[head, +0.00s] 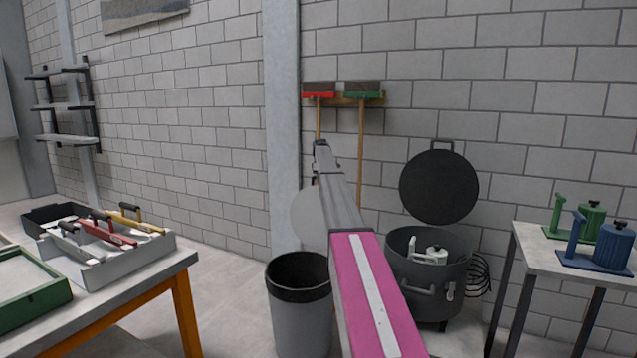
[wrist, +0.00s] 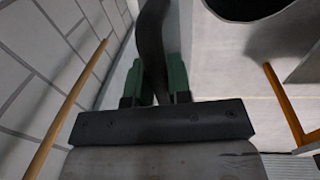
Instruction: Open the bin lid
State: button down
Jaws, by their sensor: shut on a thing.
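The grey bin (head: 300,312) with a dark rim stands on the floor, its top open. A pale round bin lid (head: 306,217) stands up above and behind the bin, partly hidden by my arm. In the wrist view, my gripper (wrist: 160,85) is shut on a dark curved strip (wrist: 153,45), which looks like part of the bin lid; I cannot tell whether it is rim or handle.
A dark pot (head: 425,265) with its round lid (head: 439,187) raised stands right of the bin. Two brooms (head: 361,150) hang on the wall behind. A workbench (head: 150,280) is at left, a small table (head: 560,262) at right. Floor shows left of the bin.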

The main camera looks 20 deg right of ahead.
jog(key=shift+w+d, duration=0.15)
jog(key=shift+d, duration=0.05)
jog(key=c, duration=1.1)
grip_release()
jog(key=r, duration=0.7)
jog(key=s+a+r, duration=0.1)
jog(key=r, duration=0.2)
jog(key=shift+r, duration=0.3)
